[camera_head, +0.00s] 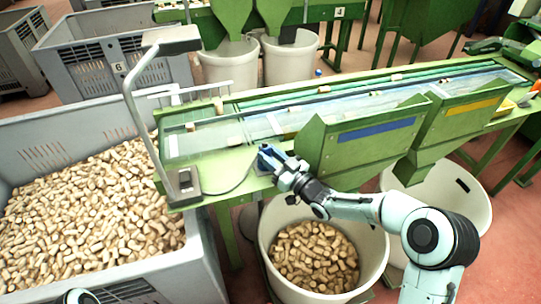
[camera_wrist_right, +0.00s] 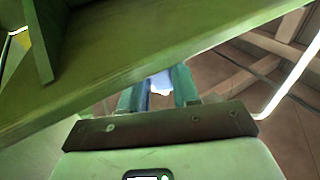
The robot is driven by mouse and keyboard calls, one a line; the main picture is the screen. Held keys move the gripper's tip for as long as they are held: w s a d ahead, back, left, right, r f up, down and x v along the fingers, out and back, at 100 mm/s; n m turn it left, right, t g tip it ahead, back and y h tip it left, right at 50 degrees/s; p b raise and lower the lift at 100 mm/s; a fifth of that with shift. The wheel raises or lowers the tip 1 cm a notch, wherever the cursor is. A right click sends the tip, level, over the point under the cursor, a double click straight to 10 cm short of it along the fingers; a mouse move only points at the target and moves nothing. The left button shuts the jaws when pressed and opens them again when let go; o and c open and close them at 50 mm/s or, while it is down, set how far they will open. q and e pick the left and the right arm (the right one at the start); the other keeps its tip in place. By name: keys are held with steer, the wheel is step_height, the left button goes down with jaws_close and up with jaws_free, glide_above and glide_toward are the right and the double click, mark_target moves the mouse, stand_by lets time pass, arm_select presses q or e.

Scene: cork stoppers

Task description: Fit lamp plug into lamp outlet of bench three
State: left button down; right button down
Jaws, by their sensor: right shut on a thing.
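A grey lamp (camera_head: 134,100) stands on the near left corner of the green bench (camera_head: 232,165). Its dark cable (camera_head: 232,187) runs right from its base (camera_head: 183,187) towards my right gripper (camera_head: 268,158), at the bench's front edge. In the right wrist view the gripper's two blue-green fingers (camera_wrist_right: 158,88) are shut on a small pale thing, probably the lamp plug (camera_wrist_right: 160,82). The green bench edge lies close in front of and above the fingers. I cannot make out the lamp outlet or whether the plug touches it. My left gripper is out of view.
A grey crate full of corks (camera_head: 205,262) stands at the left. A white bin (camera_head: 372,262) with corks is below my right arm, another (camera_head: 478,205) to its right. Green chutes (camera_head: 345,150) with blue and yellow strips hang over the bench front, just right of the gripper.

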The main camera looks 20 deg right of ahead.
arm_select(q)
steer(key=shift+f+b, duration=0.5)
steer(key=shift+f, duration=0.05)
arm_select(e)
steer(key=shift+f, duration=0.55)
steer(key=c, duration=0.7)
jaws_free()
steer(key=shift+c, duration=0.2)
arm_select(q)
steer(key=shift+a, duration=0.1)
arm_select(e)
steer(key=shift+v, duration=0.85)
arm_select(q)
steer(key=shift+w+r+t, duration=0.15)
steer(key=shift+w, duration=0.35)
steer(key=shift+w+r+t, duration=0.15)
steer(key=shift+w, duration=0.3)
arm_select(e)
steer(key=v, duration=1.1)
steer(key=shift+s+d, duration=0.15)
steer(key=shift+s, duration=0.2)
steer(key=shift+r, duration=0.1)
